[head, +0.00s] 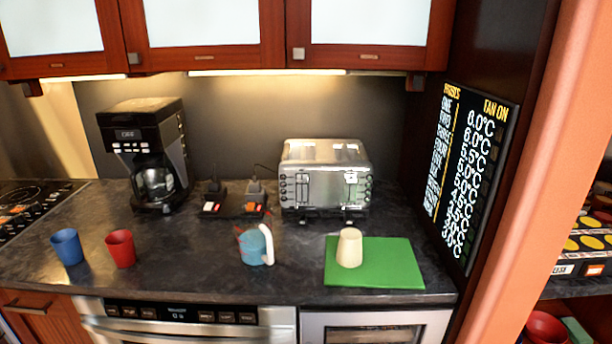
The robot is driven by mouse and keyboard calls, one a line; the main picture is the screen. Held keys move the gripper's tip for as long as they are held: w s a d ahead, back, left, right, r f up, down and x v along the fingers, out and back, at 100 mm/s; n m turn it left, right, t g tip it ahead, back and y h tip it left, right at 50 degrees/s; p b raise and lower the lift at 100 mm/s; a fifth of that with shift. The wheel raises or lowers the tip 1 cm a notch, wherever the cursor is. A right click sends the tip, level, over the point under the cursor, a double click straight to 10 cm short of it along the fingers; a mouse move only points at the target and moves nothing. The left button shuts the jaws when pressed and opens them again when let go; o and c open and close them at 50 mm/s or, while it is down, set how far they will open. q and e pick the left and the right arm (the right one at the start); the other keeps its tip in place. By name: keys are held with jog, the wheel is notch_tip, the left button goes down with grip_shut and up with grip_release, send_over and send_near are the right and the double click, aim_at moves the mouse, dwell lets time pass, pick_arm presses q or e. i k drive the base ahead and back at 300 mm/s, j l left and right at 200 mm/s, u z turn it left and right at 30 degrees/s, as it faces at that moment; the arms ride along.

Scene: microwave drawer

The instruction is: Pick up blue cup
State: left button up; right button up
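A blue cup (67,247) stands upright on the dark countertop (190,255) at the far left, near the front edge. A red cup (121,249) stands just to its right, with a small gap between them. A light blue pitcher or mug with a white handle (256,246) stands near the middle of the counter. Neither of my grippers is in view.
A green board (400,262) at the right carries a cream cup (349,248). A coffee maker (150,150) and a silver toaster (325,178) stand behind. A dark cooktop (30,205) is at the left. Cabinets (210,38) hang above. The counter between the red cup and the pitcher is clear.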

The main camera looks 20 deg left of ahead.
aim_at(66, 243)
jog(key=u, duration=1.9)
